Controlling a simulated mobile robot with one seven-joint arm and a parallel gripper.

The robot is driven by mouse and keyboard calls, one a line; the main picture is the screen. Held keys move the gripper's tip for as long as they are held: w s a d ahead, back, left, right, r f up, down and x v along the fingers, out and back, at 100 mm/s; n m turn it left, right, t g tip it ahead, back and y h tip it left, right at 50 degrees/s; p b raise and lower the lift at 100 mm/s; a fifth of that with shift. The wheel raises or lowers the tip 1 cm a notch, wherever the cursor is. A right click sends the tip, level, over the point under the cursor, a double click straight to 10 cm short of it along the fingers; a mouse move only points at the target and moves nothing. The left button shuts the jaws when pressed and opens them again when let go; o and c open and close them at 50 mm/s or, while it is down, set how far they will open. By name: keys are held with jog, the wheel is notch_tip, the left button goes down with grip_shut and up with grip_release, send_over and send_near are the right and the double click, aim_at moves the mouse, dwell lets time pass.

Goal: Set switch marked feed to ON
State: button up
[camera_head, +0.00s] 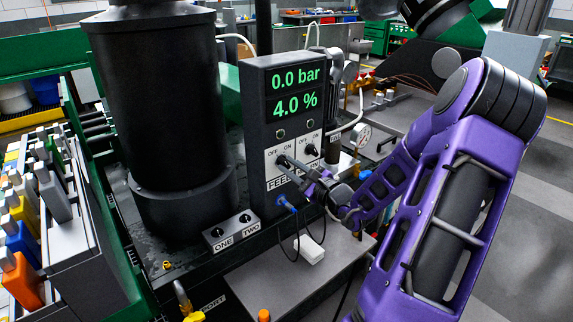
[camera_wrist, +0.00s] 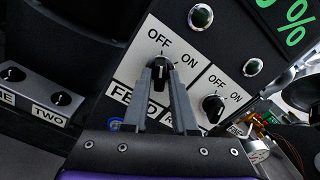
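The feed switch (camera_wrist: 159,66) is a black knob on a white plate with OFF on the left and ON on the right. The FEED label (camera_wrist: 134,98) sits below it. Its white pointer mark appears turned toward OFF. My gripper (camera_wrist: 162,71) has its two grey fingertips on either side of this knob, partly hiding it. I cannot tell whether both fingers press on it. In the head view my gripper (camera_head: 284,166) reaches the lower front of the black control box (camera_head: 257,107) from the right.
A second OFF/ON knob (camera_wrist: 212,107) is close to the right of my fingers, its label partly covered. Displays (camera_head: 296,92) above read 0.0 bar and 4.0 %. A ONE/TWO box (camera_head: 231,231) is lower left. A blue plug (camera_head: 285,203) with a cable hangs below the switch.

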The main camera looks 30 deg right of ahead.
grip_shut()
